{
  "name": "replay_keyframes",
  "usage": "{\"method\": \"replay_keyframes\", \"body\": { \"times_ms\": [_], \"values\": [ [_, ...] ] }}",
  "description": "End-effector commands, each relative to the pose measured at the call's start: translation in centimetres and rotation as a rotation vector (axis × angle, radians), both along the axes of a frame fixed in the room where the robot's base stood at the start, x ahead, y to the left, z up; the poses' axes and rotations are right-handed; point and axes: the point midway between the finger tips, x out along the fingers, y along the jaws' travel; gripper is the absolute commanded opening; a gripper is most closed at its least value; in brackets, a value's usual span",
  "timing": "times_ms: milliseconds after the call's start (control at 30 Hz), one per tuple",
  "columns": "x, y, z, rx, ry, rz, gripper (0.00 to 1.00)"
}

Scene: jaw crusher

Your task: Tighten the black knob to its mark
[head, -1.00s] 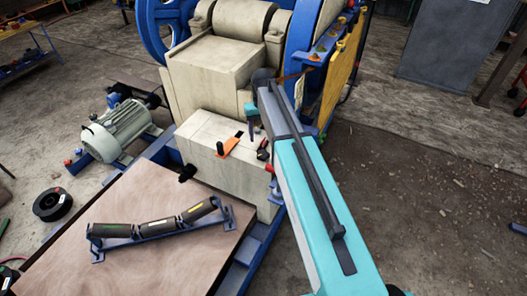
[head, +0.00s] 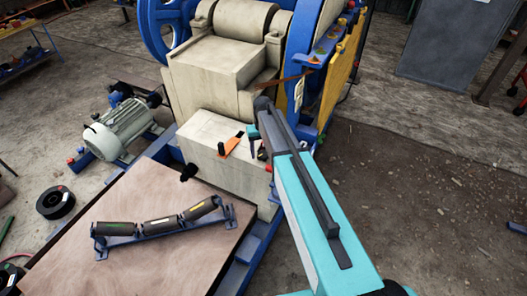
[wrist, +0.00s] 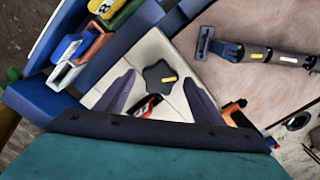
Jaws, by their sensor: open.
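The black knob (wrist: 160,77) is star-shaped with a yellow mark on top. In the wrist view it sits over the pale block, between the two fingers of my gripper (wrist: 160,92). The fingers are spread, with a gap on each side of the knob, and look apart from it. In the head view my gripper (head: 253,147) points down close above the right part of the pale block (head: 205,130). There I cannot make out the star knob clearly.
An orange-and-black handle (head: 230,147) lies on the block, left of my gripper. A red-and-black item (wrist: 148,106) is close to the fingers. A roller frame (head: 165,228) lies on the wooden board (head: 140,265). Coloured parts (wrist: 80,50) stand on a blue beam.

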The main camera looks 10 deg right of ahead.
Motion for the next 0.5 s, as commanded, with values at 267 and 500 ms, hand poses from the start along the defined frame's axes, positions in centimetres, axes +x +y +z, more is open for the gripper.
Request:
{"method": "replay_keyframes", "body": {
  "times_ms": [267,500],
  "values": [
    [-0.04,-0.05,-0.76,0.000,0.001,-0.001,0.62],
    [-0.03,-0.08,-0.75,0.000,0.001,-0.001,0.55]
  ]
}}
